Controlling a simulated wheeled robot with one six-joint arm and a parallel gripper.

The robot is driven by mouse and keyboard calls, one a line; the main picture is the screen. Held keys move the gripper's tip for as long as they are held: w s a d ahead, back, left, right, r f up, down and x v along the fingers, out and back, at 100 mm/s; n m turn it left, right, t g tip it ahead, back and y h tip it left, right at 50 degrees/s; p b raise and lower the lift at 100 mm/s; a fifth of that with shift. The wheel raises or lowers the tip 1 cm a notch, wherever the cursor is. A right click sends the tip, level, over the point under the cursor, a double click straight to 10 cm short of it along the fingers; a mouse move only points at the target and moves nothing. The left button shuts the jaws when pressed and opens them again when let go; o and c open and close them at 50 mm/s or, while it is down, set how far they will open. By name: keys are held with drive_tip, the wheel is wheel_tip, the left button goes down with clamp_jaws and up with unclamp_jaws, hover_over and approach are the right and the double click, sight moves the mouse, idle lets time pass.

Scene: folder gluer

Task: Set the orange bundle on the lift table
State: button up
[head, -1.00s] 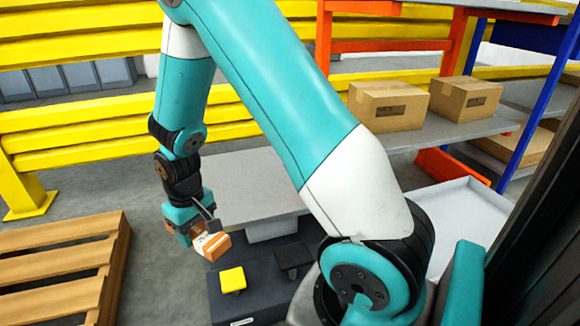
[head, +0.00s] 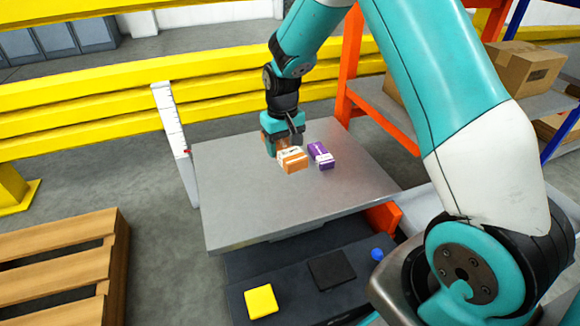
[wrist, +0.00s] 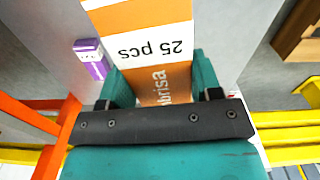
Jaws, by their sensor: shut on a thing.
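The orange bundle (head: 293,160) has a white label band. In the wrist view the bundle (wrist: 140,20) shows "25 pcs" on its label, and it sits between the two teal fingers. My gripper (head: 282,146) is shut on it over the far middle of the lift table. The lift table (head: 240,205) has a flat grey top. Whether the bundle touches the top or hangs just above it I cannot tell.
A purple bundle (head: 320,155) lies on the table just right of the orange one; it also shows in the wrist view (wrist: 92,60). Yellow (head: 261,301) and black (head: 332,270) pedals are in front. A wooden pallet (head: 60,270) is at left. The table's front left is clear.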

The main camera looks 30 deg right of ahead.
wheel_tip(320, 180, up, 3)
drive_tip(key=m+b, duration=0.2)
drive_tip(key=b, duration=0.1)
hover_over(276, 170)
wheel_tip(276, 170, down, 20)
drive_tip(key=b, duration=0.9)
drive_tip(key=shift+b, duration=0.3)
drive_tip(key=shift+r, duration=0.1)
drive_tip(key=o, duration=1)
